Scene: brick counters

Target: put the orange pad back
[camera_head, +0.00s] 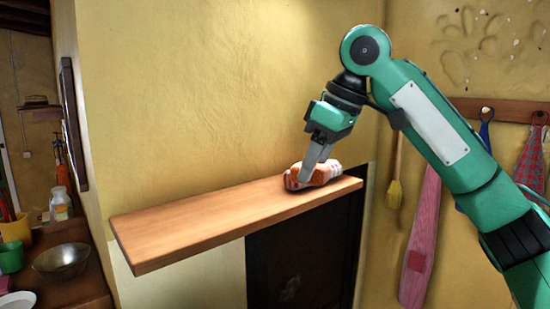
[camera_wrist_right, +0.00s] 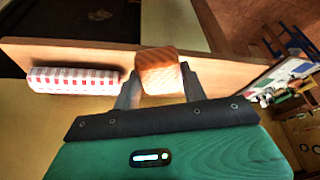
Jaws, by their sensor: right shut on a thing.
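The orange pad (camera_wrist_right: 160,72) is a small rounded orange block between the two fingers of my right gripper (camera_wrist_right: 158,90) in the wrist view. In the head view the orange pad (camera_head: 325,174) shows at the far right end of the wooden shelf (camera_head: 215,212), partly behind the fingers. My right gripper (camera_head: 312,172) points down over that end and is shut on the pad. I cannot tell whether the pad touches the shelf. My left gripper is not in view.
A red-and-white patterned roll (camera_wrist_right: 73,81) lies on the shelf beside the pad; it also shows in the head view (camera_head: 292,181). The shelf's left and middle are bare. A yellow wall stands behind. Utensils hang at right; a metal bowl (camera_head: 62,261) stands lower left.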

